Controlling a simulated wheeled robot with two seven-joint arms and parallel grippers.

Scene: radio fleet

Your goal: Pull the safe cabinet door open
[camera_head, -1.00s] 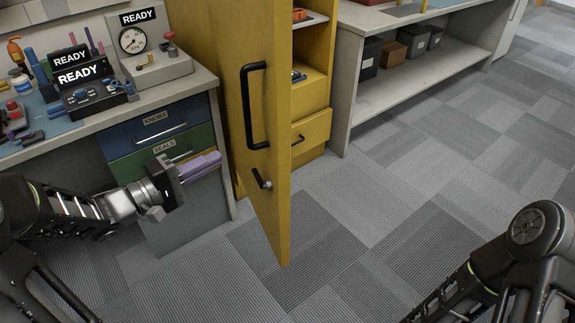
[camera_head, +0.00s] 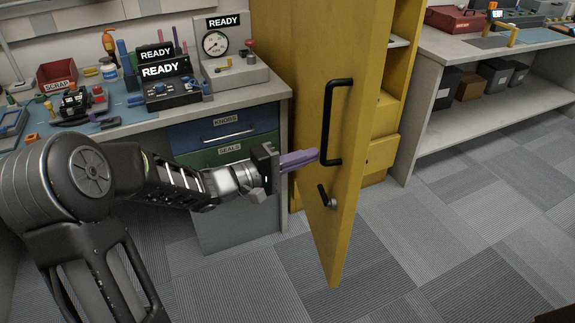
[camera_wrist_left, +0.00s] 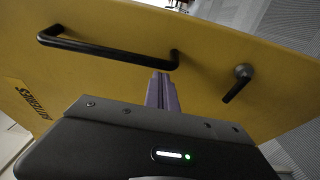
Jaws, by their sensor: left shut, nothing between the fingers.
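The yellow safe cabinet door (camera_head: 320,120) stands swung open, with its outer face toward my left arm. It carries a black bar handle (camera_head: 328,122) and, below that, a small dark lever with a round base (camera_head: 330,200). My left gripper (camera_head: 312,156) has purple fingers that are shut and empty. Their tips are close to the lower end of the bar handle; I cannot tell if they touch. In the left wrist view the fingers (camera_wrist_left: 161,92) point at the door near one end of the bar handle (camera_wrist_left: 105,50), with the lever (camera_wrist_left: 238,82) to the right. My right gripper is not in view.
The open yellow cabinet (camera_head: 396,90) shows shelves and a drawer behind the door. A workbench (camera_head: 250,92) with blue and green drawers stands left of it. A grey shelf bench (camera_head: 480,124) stands right. Carpet floor in front is clear.

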